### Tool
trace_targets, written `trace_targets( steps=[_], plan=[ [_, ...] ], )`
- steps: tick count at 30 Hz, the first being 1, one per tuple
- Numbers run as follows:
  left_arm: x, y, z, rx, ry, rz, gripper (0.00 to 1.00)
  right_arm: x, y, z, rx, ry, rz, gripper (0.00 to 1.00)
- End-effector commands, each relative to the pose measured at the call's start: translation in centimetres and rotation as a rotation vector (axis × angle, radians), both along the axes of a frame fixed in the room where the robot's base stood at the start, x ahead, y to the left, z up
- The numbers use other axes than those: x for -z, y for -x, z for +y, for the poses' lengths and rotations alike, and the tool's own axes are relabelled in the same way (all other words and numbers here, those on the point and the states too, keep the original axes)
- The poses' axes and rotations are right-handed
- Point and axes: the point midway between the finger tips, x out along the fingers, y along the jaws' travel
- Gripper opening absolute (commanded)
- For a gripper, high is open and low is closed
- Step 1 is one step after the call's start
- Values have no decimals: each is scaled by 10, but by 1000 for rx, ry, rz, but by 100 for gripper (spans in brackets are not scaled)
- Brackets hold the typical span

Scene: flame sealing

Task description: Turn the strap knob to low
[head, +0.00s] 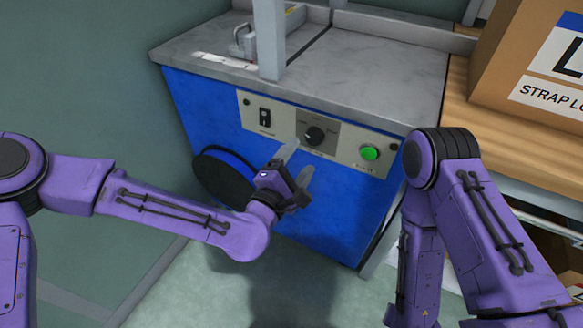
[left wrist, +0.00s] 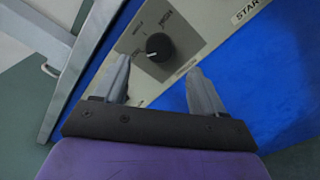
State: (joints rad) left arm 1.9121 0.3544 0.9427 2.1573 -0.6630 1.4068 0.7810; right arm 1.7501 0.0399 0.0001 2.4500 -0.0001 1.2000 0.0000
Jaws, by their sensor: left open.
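The strap knob (head: 314,135) is a round black dial on a grey square plate, in the middle of the machine's beige control panel (head: 368,171). In the left wrist view the knob (left wrist: 159,46) sits beyond the fingertips, between them and a little above. A white pointer mark shows on its lower left side, and the plate's lettering is only partly readable. My left gripper (head: 298,160) is open and empty, just in front of and below the knob, apart from it. My right arm (head: 465,220) shows at the right, but its gripper is out of view.
A black switch (head: 265,117) is left of the knob, and a green button (head: 369,153) is right of it. The blue machine has a grey top (head: 370,75) with an upright post (head: 269,40). A cardboard box (head: 500,60) stands on the wooden table at right.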

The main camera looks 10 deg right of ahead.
Motion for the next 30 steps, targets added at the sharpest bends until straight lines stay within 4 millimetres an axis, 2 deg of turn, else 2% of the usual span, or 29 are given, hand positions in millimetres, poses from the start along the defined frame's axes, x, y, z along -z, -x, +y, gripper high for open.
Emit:
trace_targets(
  steps=[3, 7, 22, 25, 26, 29, 30],
  plan=[
    [1, 20, 14, -1, 1, 1, 70, 1, 0, 0, 0, 0, 0, 0],
    [0, 32, 22, -1, 1, 1, 70, 2, 0, 0, 0, 0, 0, 0],
    [0, 34, 23, -1, -1, 0, 70, 2, 0, 0, 0, 0, 0, 0],
    [2, 35, 22, 6, -67, -33, 70, 2, 0, 0, 0, 0, 0, 0],
    [8, 36, 23, 9, -126, -37, 70, 2, 0, 0, 0, 0, 0, 0],
    [75, 50, 44, 32, -423, 28, 70, 2, 0, 0, 0, 0, 0, 0],
    [108, 61, 57, 52, -544, 70, 70, 2, 0, 0, 0, 0, 0, 0]
  ],
)
